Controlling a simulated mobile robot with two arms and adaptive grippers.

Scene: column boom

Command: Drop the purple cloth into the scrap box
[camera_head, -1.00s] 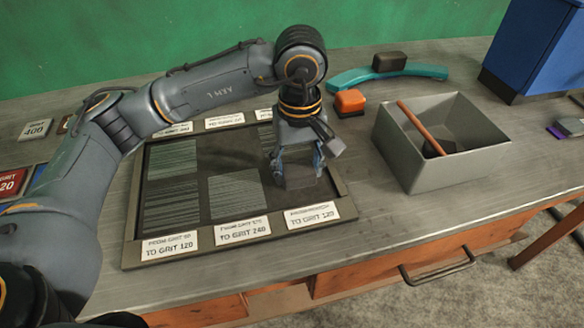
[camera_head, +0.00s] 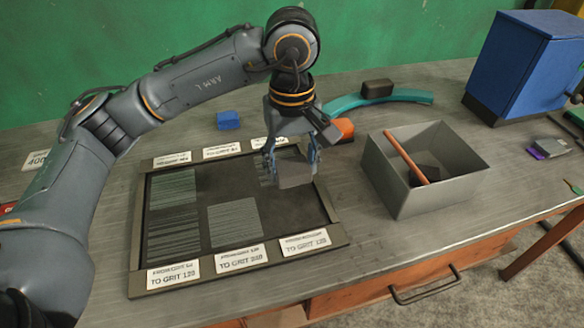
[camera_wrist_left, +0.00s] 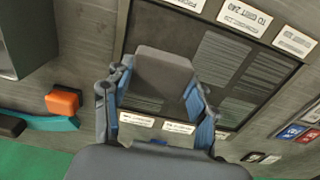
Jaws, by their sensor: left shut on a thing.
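My left gripper (camera_head: 289,166) is shut on a dark grey block (camera_head: 297,176), held above the right part of the framed sanding board. The block also shows between the fingers in the left wrist view (camera_wrist_left: 163,72). A grey open-topped box (camera_head: 440,192), which may be the scrap box, stands right of the board with an orange-handled tool (camera_head: 405,158) in it. A small purple item (camera_head: 536,154) lies at the far right beside a grey block; I cannot tell whether it is cloth. My right gripper is not in view.
The board (camera_head: 140,235) has a raised frame with label cards. An orange block (camera_head: 345,126) and a teal curved piece (camera_head: 408,97) with a dark block (camera_head: 377,88) lie behind. A blue block (camera_head: 228,120) is at the back. A blue cabinet (camera_head: 510,75) stands back right.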

